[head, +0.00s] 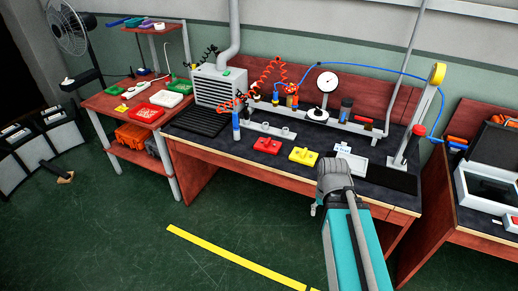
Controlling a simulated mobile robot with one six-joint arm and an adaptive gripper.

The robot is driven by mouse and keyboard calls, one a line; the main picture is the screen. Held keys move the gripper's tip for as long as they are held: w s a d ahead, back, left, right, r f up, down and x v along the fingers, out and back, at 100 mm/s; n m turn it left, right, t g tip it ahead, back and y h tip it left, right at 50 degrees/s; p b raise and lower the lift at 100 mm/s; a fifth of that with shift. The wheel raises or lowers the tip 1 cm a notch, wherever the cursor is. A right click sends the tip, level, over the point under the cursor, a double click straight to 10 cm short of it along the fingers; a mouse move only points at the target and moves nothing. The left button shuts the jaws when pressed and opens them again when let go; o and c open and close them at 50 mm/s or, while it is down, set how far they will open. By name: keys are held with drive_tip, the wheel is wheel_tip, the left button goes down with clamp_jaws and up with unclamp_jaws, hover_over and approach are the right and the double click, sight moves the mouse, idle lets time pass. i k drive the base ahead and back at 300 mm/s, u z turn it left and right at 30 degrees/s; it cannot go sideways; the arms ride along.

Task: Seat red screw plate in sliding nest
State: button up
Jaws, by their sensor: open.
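A red plate (267,145) with small raised parts lies on the dark bench mat, left of a yellow plate (303,156). It looks like the red screw plate. A pale metal strip (270,130) with round pieces on it lies just behind the two plates. I cannot tell which part is the sliding nest. My gripper (334,177) is at the bench's front edge, right of both plates and apart from them. It is open and seems empty, but its fingers are small and mostly hidden by my wrist.
A white labelled block (350,160) stands behind my gripper. A dial gauge (327,82) and a red coiled hose (262,82) rise at the back. A post with a yellow wheel (437,74) stands at right. A side table (108,104) holds coloured trays. The floor in front is clear.

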sight(358, 165)
drive_tip(key=z, duration=0.15)
drive_tip(key=i, duration=0.9)
drive_tip(key=u, duration=0.1)
